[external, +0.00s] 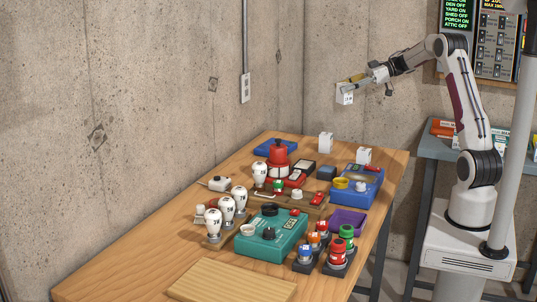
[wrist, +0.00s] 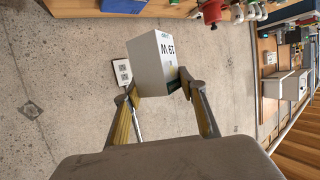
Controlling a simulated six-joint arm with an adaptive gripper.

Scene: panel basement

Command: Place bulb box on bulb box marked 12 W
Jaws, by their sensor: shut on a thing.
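My gripper (external: 368,83) is shut on a white bulb box (external: 345,94) and holds it high in the air, above the far right part of the table. In the wrist view my gripper (wrist: 158,86) has a finger on each side of the held box (wrist: 148,66); its marking is upside down and seems to read 19 W. Two other white boxes stand apart on the table, one at the back (external: 326,142) and one nearer the right edge (external: 364,156). I cannot read which is marked 12 W. White boxes (wrist: 274,89) also show in the wrist view.
The wooden table (external: 160,250) carries a blue case (external: 368,190), a red device (external: 278,152), a teal case (external: 272,238) and several bulbs on stands (external: 240,196). A dark block (external: 326,173) is near the boxes. A concrete wall stands behind.

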